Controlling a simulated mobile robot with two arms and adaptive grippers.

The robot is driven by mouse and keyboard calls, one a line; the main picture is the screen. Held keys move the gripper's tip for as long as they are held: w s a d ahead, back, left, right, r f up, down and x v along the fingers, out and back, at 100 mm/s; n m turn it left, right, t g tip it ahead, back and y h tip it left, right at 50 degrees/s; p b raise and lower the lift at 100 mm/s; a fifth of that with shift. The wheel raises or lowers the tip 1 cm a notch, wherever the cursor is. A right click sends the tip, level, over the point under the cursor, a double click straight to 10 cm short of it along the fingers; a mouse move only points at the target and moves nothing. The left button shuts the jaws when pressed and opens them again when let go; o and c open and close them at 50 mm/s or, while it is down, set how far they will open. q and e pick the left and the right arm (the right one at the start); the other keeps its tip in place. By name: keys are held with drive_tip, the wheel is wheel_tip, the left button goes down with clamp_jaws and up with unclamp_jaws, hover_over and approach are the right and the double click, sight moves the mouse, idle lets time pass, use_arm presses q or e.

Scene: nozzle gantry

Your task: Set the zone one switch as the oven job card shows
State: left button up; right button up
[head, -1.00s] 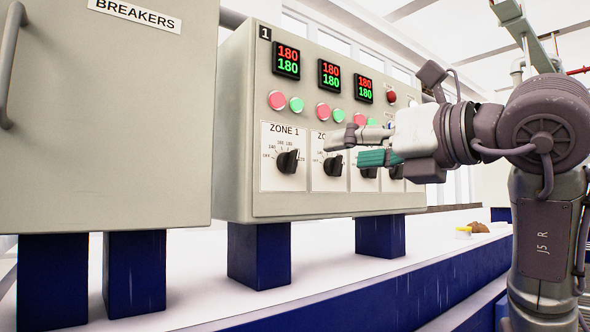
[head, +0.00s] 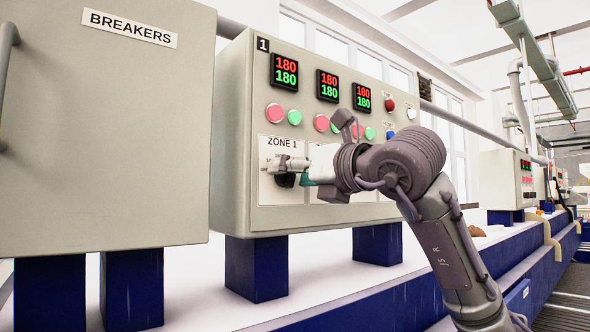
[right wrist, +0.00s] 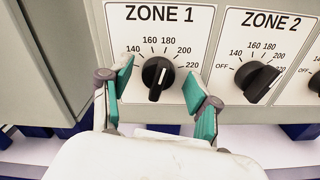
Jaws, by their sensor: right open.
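The zone one switch (right wrist: 157,75) is a black rotary knob on a white plate with marks 140, 160, 180, 200 and 220. In the right wrist view its bar stands near vertical, leaning slightly right at the top; I cannot surely tell which mark it points to. My right gripper (right wrist: 159,82) is open, with one green-padded finger on each side of the knob and gaps between. The oven job card is not in view. My left gripper is not in view.
The zone two switch (right wrist: 257,80) sits close to the right on the same panel (head: 235,130). Displays (head: 285,71) reading 180 and lit buttons (head: 274,113) are above. The breakers cabinet (head: 100,120) stands to the left, with a narrow gap between.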

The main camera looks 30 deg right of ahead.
drive_tip(key=shift+c, duration=0.3)
drive_tip(key=c, duration=1.1)
drive_tip(key=shift+n, duration=0.4)
drive_tip(key=shift+n+p, duration=0.4)
drive_tip(key=shift+n, duration=0.5)
drive_tip(key=shift+a+n+p, duration=0.15)
drive_tip(key=shift+n+p, duration=0.25)
drive_tip(key=shift+n, duration=1.1)
drive_tip(key=o, duration=1.2)
drive_tip(key=shift+c, duration=0.2)
